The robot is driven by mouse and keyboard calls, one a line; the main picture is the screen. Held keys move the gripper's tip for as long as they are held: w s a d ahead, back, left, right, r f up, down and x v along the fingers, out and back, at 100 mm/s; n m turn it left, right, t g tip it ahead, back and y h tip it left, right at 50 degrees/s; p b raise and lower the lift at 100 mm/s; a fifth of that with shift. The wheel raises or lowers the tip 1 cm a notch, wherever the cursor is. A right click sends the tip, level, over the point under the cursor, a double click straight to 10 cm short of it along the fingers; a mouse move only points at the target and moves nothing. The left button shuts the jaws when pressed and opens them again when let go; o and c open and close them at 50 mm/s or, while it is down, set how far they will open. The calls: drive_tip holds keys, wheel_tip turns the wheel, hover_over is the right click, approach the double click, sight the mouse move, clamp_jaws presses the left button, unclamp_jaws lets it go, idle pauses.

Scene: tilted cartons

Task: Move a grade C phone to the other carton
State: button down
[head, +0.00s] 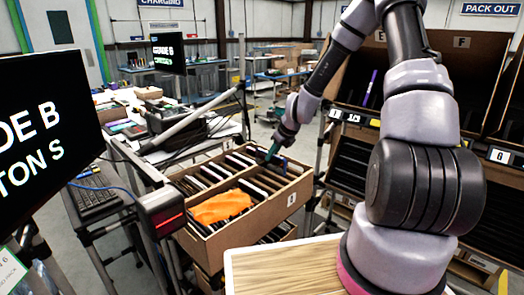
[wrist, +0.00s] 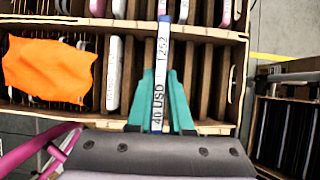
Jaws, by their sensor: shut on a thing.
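My gripper (head: 274,148) reaches down into the far right part of an open slotted carton (head: 235,228). In the wrist view my teal fingers (wrist: 160,82) are shut on a slim upright phone (wrist: 162,55). Its edge label reads "1252" and "40 USD"; no grade letter is readable on it. The phone stands among the wooden dividers, close to the carton's near wall (wrist: 212,128). I cannot tell whether it is still seated in its slot. Several other phones (wrist: 113,75) stand in slots to the left and beyond.
An orange cloth (head: 220,207) lies over slots in the carton's front left. A red-lit device (head: 161,213) stands beside it at the left. Tilted cartons marked F (head: 466,65) and others fill a rack at right. A screen (head: 40,125) reads grade B.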

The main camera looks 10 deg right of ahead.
drive_tip(key=shift+w+a+f, duration=0.1)
drive_tip(key=shift+w, duration=0.05)
drive_tip(key=shift+f, duration=4.9)
drive_tip(key=shift+f, duration=0.2)
drive_tip(key=c, duration=0.8)
unclamp_jaws()
drive_tip(key=shift+o, duration=0.2)
drive_tip(key=v, duration=1)
drive_tip(key=shift+r, duration=0.3)
wheel_tip(320, 180, up, 9)
drive_tip(key=shift+r, duration=0.1)
